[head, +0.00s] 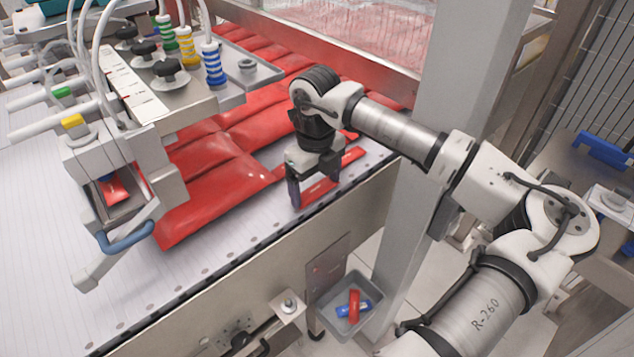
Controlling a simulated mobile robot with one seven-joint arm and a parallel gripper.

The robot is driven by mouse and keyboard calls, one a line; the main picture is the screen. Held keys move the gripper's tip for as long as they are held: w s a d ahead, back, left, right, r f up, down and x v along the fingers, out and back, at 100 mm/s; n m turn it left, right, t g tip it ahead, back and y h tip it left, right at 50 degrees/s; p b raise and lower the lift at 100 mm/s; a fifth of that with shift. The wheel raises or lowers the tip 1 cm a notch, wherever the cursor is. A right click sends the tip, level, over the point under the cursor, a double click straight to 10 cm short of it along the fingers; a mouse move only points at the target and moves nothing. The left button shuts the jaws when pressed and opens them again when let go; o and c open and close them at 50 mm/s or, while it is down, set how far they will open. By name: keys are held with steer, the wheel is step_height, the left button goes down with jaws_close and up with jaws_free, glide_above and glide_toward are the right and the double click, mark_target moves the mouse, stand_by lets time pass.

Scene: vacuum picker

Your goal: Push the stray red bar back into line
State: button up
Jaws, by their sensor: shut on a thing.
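The stray red bar (351,157) is a narrow red wrapped bar lying on the white belt (250,238) close to its near edge. It sits apart from the rows of larger-looking red packs (212,200). My gripper (314,190) points down over the bar, with one dark finger at its left end and the other near its middle. The jaws are shut on the bar. Part of the bar is hidden behind the fingers, and its exact contact with the belt is hard to tell.
The picker head (160,85) with suction cups and hoses hangs over the belt at left. A grey post (455,70) stands right of my gripper. A grey bin (365,322) with a red and a blue bar is on the floor below. The near belt strip is clear.

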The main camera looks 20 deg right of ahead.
mark_target(306, 186)
steer(key=shift+w+a+b, duration=0.25)
steer(key=shift+w+b, duration=0.05)
steer(key=shift+w, duration=0.5)
steer(key=shift+w+a+b, duration=0.25)
steer(key=shift+w, duration=0.5)
steer(key=o, duration=0.8)
steer(key=shift+r, duration=0.1)
step_height(306, 186, up, 14)
steer(key=b, duration=0.2)
